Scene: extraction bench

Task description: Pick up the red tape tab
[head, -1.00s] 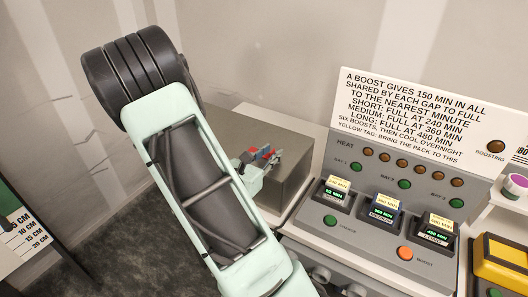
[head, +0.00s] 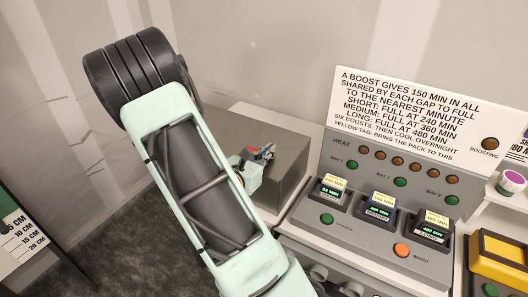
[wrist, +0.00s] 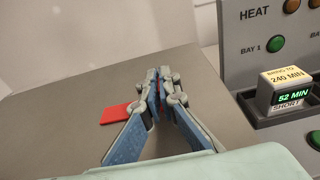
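The red tape tab (wrist: 119,112) is a small flat red piece on top of the grey box. In the wrist view it lies left of my gripper (wrist: 162,80), and its right end is hidden behind the left finger. My gripper's blue-grey fingers come together at the tips, with a thin line of red showing between them. I cannot tell whether that red is part of the gripper. The tab itself appears outside the fingers. In the head view my gripper (head: 266,152) is over the box top, small and partly hidden by my arm.
The grey box (head: 285,178) has a bare top around the gripper. Right of it stands a charging console (head: 350,245) with three packs in its bays and a tall sign (head: 400,110) behind. A yellow device (head: 503,257) is at the far right.

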